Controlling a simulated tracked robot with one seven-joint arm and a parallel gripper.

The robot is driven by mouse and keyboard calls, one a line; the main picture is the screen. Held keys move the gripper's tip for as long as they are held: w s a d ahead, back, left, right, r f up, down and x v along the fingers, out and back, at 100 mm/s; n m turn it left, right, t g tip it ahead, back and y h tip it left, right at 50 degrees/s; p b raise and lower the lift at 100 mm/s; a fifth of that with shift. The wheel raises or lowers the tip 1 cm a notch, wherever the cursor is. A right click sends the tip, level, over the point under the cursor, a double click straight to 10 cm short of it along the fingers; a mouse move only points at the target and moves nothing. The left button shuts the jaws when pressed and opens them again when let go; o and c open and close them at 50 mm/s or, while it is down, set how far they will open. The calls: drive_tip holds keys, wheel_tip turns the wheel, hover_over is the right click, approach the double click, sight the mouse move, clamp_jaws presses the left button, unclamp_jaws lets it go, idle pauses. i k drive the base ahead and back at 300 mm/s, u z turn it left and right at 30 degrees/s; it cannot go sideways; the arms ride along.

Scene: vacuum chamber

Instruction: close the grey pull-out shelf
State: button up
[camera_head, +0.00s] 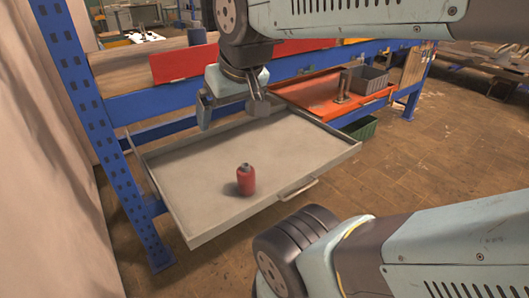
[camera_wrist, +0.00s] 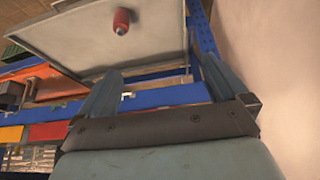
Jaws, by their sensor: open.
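The grey pull-out shelf (camera_head: 205,203) is pulled out from the blue rack in the head view, with a handle (camera_head: 298,189) on its front edge. A red bottle-like object (camera_head: 246,180) with a dark top stands on it, nearer the front edge. My gripper (camera_head: 229,108) hangs over the rear part of the shelf, near the rack, open and empty. In the wrist view the gripper's two fingers (camera_wrist: 156,82) are spread apart, with the shelf (camera_wrist: 90,45) and the red object (camera_wrist: 122,21) beyond them. Contact between fingers and shelf cannot be told.
An orange shelf (camera_head: 308,90) holding a grey bin (camera_head: 368,79) and a small metal part is out to the right. A green crate (camera_head: 362,128) is below it. A blue upright (camera_head: 88,115) and a pale wall (camera_head: 38,180) stand left. The floor (camera_head: 420,165) at the right is clear.

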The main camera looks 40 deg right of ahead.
sight(194, 176)
drive_tip(key=k, duration=0.65)
drive_tip(key=z, duration=0.15)
drive_tip(key=i, duration=0.7)
drive_tip(key=z, duration=0.45)
drive_tip(key=i, duration=0.85)
